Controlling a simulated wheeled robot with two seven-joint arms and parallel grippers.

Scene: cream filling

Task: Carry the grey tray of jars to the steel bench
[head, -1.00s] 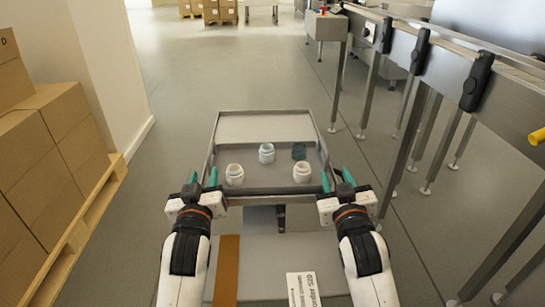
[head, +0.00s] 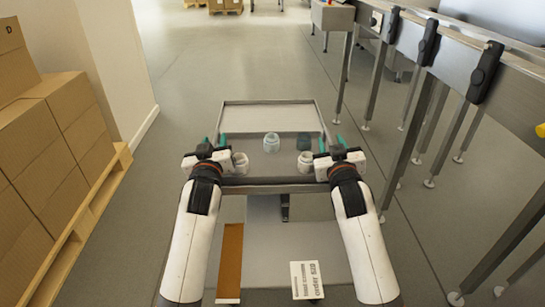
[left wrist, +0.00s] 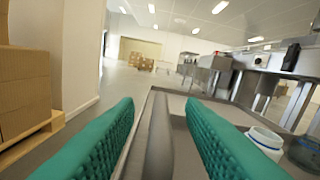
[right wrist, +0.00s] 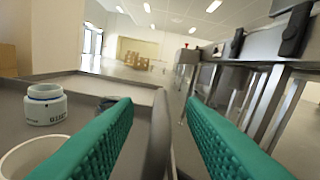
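The grey tray (head: 275,188) lies in front of me in the head view, its long sides running away from me. My right gripper (head: 328,142) is at the right side, fingers apart around the rim (right wrist: 160,130).
Steel benches (head: 470,68) on several legs run along the right. Stacked cartons (head: 50,150) on a wooden pallet (head: 85,212) stand at the left by a wall. A labelled card (head: 306,280) and a brown strip (head: 229,262) lie nearer me. Floor ahead is clear.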

